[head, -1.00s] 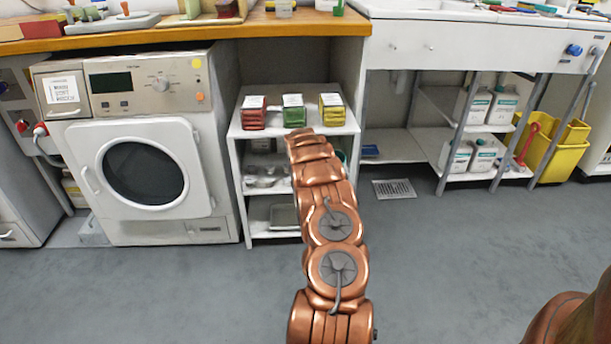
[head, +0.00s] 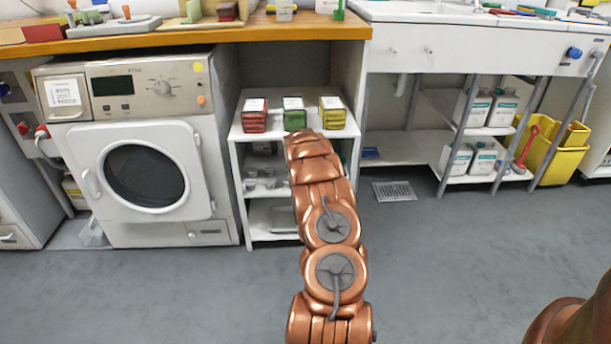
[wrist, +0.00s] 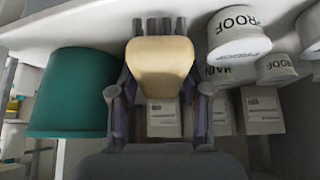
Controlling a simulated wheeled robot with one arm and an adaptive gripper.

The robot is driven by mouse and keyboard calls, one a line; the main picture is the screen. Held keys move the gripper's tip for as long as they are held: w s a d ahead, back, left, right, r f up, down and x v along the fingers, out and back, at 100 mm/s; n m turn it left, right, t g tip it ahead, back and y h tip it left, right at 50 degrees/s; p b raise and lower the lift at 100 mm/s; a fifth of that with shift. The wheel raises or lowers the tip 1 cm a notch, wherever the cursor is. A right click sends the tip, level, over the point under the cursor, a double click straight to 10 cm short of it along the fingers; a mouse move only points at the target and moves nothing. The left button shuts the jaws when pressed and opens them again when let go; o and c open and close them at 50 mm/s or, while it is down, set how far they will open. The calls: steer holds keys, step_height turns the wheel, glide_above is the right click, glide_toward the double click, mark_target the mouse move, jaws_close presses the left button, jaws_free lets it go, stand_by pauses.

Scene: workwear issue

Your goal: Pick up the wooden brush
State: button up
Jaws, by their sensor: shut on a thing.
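The wooden brush (wrist: 160,68) is in the wrist view, a tan rounded wooden body with dark bristles at its far end. My gripper (wrist: 161,92) is shut on it, with one finger on each side. In the head view my copper-coloured arm reaches toward the white shelf unit (head: 243,185). The brush and my gripper are hidden there behind the arm.
In the wrist view a teal tub (wrist: 68,92) stands close on the left. White tubs marked PROOF (wrist: 238,38) are close on the right, with labelled boxes (wrist: 163,118) beyond. Red, green and yellow stacks (head: 294,113) top the shelf unit.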

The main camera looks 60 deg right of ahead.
steer(key=shift+s+a+r, duration=0.1)
steer(key=shift+a+r, duration=0.25)
steer(key=shift+r, duration=0.2)
steer(key=s+a+r+p, duration=0.1)
steer(key=s+a+r, duration=0.1)
steer(key=a, duration=0.3)
steer(key=s+a+r+p, duration=0.2)
steer(key=s+a+r, duration=0.1)
steer(key=a+r, duration=0.1)
steer(key=shift+s+a, duration=0.3)
steer(key=shift+a, duration=0.6)
